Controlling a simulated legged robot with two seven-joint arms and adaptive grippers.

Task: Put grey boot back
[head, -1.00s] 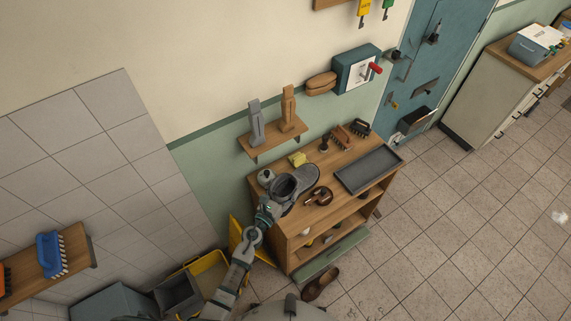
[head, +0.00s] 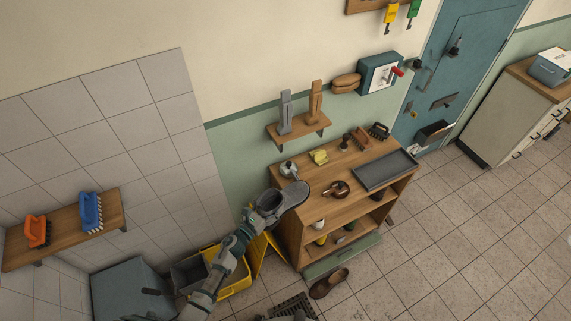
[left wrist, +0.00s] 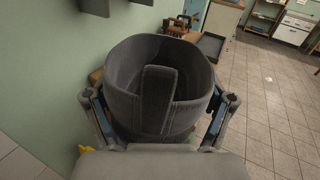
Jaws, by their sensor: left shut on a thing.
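The grey boot (head: 292,194) is at the left front corner of the wooden shelf unit, its toe pointing right toward the top. My left gripper (head: 254,213) is shut on the boot's shaft. In the left wrist view the boot's open top (left wrist: 160,85) fills the middle, with a finger of my left gripper (left wrist: 158,117) on each side of the shaft. The sole's contact with the unit is hidden or too small to tell.
A brown shoe (head: 329,283) lies on the floor. A yellow bin (head: 237,280) stands by my left arm. Floor at right is clear.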

